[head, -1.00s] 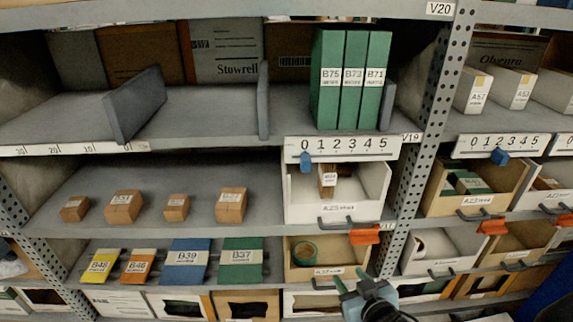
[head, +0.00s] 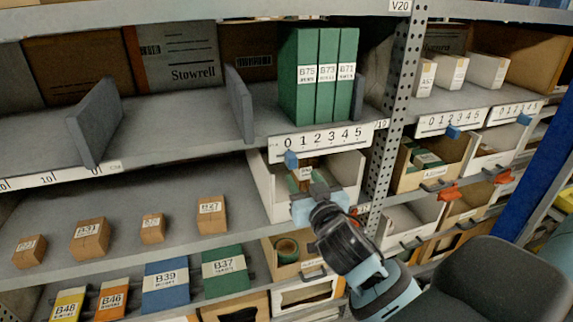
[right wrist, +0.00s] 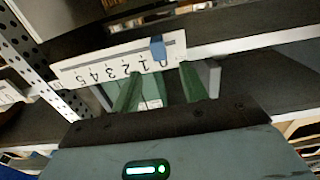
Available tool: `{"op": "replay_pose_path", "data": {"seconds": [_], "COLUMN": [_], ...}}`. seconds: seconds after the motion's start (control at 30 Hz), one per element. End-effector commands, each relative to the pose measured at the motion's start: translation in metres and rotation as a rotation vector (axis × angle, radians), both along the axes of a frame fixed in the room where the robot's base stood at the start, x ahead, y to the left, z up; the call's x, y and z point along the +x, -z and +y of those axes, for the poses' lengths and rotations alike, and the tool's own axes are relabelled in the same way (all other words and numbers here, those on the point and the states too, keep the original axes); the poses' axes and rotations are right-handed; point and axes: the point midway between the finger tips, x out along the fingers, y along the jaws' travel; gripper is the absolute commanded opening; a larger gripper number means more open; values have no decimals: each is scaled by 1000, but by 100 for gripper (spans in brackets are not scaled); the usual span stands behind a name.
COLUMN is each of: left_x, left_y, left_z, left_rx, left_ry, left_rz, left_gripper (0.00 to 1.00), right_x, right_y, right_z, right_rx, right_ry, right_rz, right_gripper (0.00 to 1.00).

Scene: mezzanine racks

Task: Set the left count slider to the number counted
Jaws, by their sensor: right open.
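The left count scale (head: 340,138) is a white strip marked 0 to 5 on the shelf edge. Its blue slider knob (head: 291,159) stands at the 0 end. It also shows in the right wrist view (right wrist: 158,48), beside the 0. My right gripper (head: 306,181) is open just below the knob, in front of the white bin (head: 352,172). In the right wrist view its two green fingers (right wrist: 160,88) stand apart, with the knob beyond their tips between them. No contact with the knob shows. My arm hides part of the bin. My left gripper is not in view.
Green binders (head: 318,75) stand on the shelf above. Several brown boxes (head: 212,215) sit on the shelf to the left. A perforated upright (head: 390,130) is right of the scale. Beyond it is another scale (head: 440,124) with a blue knob (head: 453,132).

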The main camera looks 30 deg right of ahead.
Motion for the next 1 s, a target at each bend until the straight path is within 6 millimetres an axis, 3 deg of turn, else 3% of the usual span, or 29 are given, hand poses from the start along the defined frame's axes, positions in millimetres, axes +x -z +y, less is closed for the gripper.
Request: {"op": "replay_pose_path", "data": {"seconds": [0.23, 0.7, 1.0], "left_x": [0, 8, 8], "left_y": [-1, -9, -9], "left_z": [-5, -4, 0], "left_rx": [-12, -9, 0], "left_ry": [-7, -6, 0], "left_rz": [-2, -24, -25], "left_gripper": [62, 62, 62], "right_x": [10, 68, 76], "right_y": [0, -1, 1], "right_z": [-2, -16, -18], "right_rx": [-2, -1, 0], "right_ry": [0, -1, -1], "right_rz": [0, 0, 1], "right_gripper": [44, 44, 44]}}
